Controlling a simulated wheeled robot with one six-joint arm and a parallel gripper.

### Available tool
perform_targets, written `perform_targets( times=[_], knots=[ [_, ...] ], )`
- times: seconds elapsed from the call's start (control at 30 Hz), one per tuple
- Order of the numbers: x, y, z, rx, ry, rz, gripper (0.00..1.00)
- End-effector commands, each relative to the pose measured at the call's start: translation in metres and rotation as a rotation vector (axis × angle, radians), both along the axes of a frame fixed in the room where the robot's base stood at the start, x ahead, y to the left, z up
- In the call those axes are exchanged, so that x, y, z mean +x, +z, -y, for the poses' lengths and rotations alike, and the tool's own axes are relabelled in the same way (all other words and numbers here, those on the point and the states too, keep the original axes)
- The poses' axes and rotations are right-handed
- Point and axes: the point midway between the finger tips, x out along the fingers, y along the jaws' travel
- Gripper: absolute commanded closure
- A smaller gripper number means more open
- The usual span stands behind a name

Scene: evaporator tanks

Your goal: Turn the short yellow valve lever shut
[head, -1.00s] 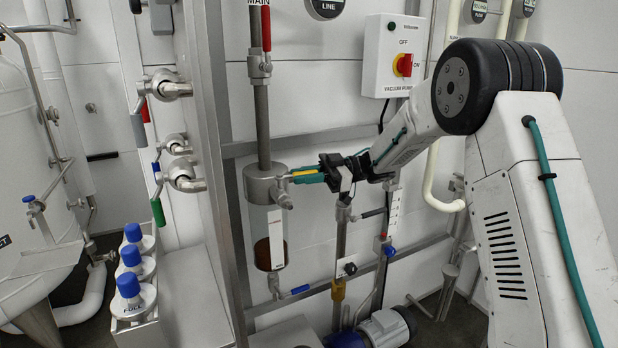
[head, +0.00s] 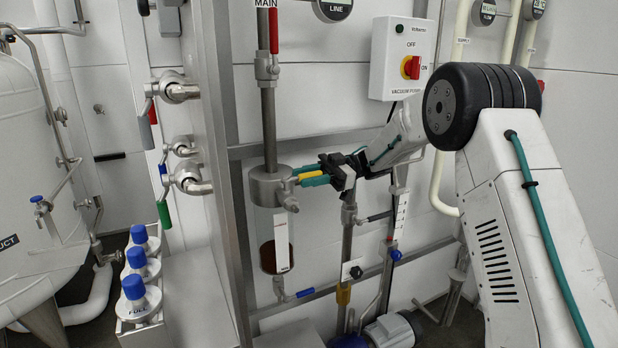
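The short yellow valve lever (head: 312,175) sticks out to the right from the side of the metal cylinder pot (head: 266,188) on the vertical pipe. My gripper (head: 306,175) is at this lever, with one teal finger above it and one below. The yellow shows as a strip between the two fingers. Whether the fingers press on it or only stand around it cannot be told. The fingertips hide part of the lever and its valve body.
A sight glass (head: 283,245) with brown liquid hangs below the pot. A blue-handled valve (head: 305,293) is lower down. A steel frame post (head: 222,180) stands to the left. The vacuum pump switch box (head: 394,57) is on the wall above my arm.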

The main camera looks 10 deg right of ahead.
Motion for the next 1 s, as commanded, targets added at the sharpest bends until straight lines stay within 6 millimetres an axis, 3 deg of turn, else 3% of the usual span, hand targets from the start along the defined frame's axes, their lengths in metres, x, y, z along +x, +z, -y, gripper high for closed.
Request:
perform_targets(
  times=[0.37, 0.73, 1.0],
  knots=[
    [0.002, -0.001, 0.007, -0.001, -0.003, -0.001, 0.61],
    [0.02, -0.001, 0.062, 0.0, -0.003, 0.0, 0.61],
    [0.024, 0.0, 0.076, -0.001, -0.001, -0.001, 0.61]
  ],
)
